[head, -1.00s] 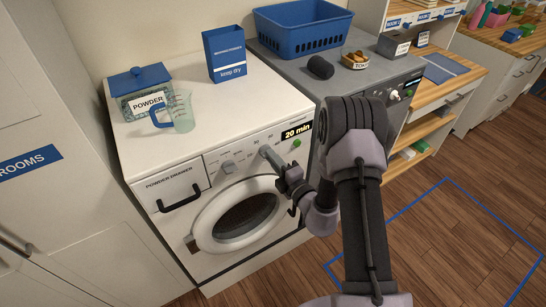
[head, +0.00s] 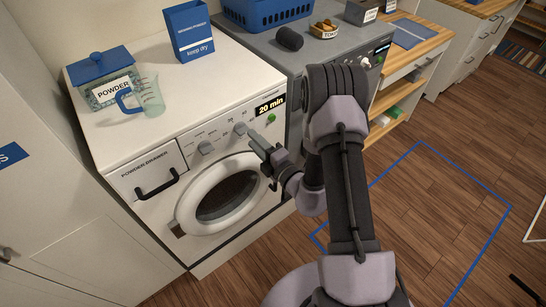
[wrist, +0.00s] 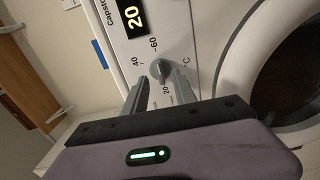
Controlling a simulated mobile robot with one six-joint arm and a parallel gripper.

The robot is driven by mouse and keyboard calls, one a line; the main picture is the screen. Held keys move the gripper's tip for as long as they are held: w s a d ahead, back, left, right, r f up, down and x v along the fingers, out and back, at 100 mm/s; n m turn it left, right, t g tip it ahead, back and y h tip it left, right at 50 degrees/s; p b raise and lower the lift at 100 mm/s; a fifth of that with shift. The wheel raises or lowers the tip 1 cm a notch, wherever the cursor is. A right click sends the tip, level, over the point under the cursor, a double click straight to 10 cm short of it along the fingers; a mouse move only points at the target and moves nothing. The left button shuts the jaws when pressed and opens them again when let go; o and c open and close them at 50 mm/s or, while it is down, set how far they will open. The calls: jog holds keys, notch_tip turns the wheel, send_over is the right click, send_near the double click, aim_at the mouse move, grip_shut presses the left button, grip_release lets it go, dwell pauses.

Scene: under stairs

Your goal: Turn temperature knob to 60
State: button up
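The washing machine (head: 150,149) has two grey knobs on its front panel, a left knob (head: 206,148) and a right knob (head: 240,128). In the wrist view the temperature knob (wrist: 160,71) is grey, with the marks 20, 40, 60 and °C around it. Its exact pointer setting is hard to read. My gripper (wrist: 160,76) is open, one finger on each side of the knob in the picture, with no clear contact. In the head view my gripper (head: 254,139) is just right of and below the right knob.
The display (head: 270,105) reads 20 min, with a green button (head: 271,119) below it. The round door (head: 183,211) and the powder drawer handle (head: 157,185) are below the panel. A jug (head: 150,97) and powder box (head: 107,82) stand on top.

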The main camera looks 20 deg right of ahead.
jog(key=v, duration=1.4)
jog(key=shift+r, duration=0.1)
